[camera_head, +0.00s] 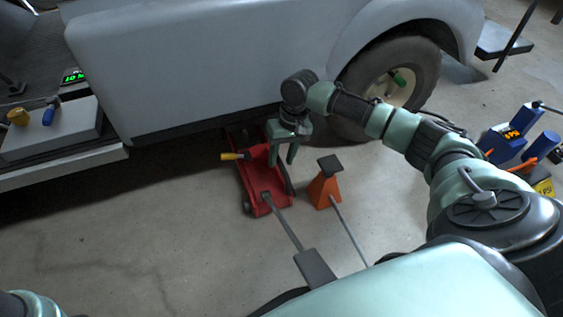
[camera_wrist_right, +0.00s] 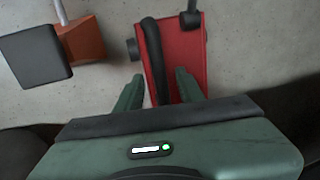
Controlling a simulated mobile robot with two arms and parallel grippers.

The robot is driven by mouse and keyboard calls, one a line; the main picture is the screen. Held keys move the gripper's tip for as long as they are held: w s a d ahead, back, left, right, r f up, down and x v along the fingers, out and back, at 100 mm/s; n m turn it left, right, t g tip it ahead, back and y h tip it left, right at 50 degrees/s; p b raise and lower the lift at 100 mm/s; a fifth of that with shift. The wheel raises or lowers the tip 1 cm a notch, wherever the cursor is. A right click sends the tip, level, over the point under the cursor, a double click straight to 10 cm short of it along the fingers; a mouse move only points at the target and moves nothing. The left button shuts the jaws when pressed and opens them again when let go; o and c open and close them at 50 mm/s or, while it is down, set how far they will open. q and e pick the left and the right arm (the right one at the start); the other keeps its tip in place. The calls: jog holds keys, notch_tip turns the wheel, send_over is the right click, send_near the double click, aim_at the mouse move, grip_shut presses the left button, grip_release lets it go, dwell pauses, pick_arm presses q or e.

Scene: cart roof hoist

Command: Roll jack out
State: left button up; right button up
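A red floor jack (camera_head: 249,185) sits on the floor with its far end under the grey cart's body. It has a yellow-tipped lever at its left side and a long grey handle (camera_head: 285,222) angled toward me. My right gripper (camera_head: 283,158) points down above the jack's right side.
An orange jack stand (camera_head: 322,193) with a dark top stands right of the jack, with a grey rod beside it. The cart's wheel (camera_head: 405,90) is behind my right arm. Blue tools (camera_head: 505,143) lie at right. Floor at front left is clear.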

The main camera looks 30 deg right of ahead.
grip_shut()
dwell(1.4)
